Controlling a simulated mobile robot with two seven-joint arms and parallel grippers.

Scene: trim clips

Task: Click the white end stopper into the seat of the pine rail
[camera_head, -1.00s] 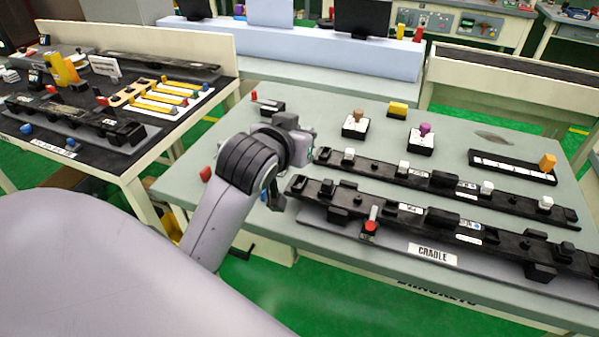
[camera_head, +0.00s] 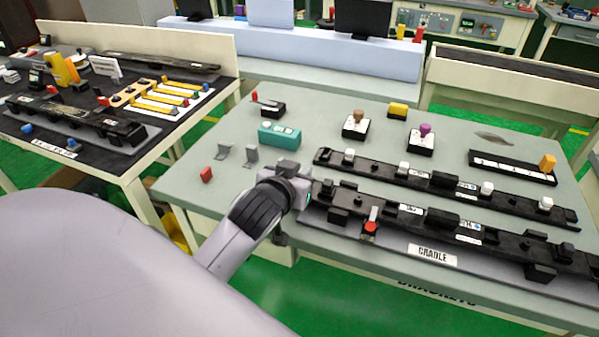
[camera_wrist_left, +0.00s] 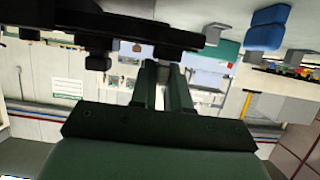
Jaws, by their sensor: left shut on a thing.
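My left gripper (camera_head: 303,189) is at the left end of the long black front rail (camera_head: 385,222), which lies in the grey cradle (camera_head: 385,243). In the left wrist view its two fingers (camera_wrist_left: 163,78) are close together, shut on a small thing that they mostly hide. I cannot make out the white end stopper there. The dark rail shows just beyond the fingertips in the wrist view (camera_wrist_left: 130,28); I cannot tell whether they touch. No rail here looks like bare pine; its seat is not clear to see. My right gripper is not in view.
A second black rail (camera_head: 385,167) with several white blocks lies behind the front one. A red-topped lever (camera_head: 371,226) stands at the cradle's front. A teal box (camera_head: 279,136), grey brackets (camera_head: 252,153) and a red block (camera_head: 206,174) sit left. The table between is clear.

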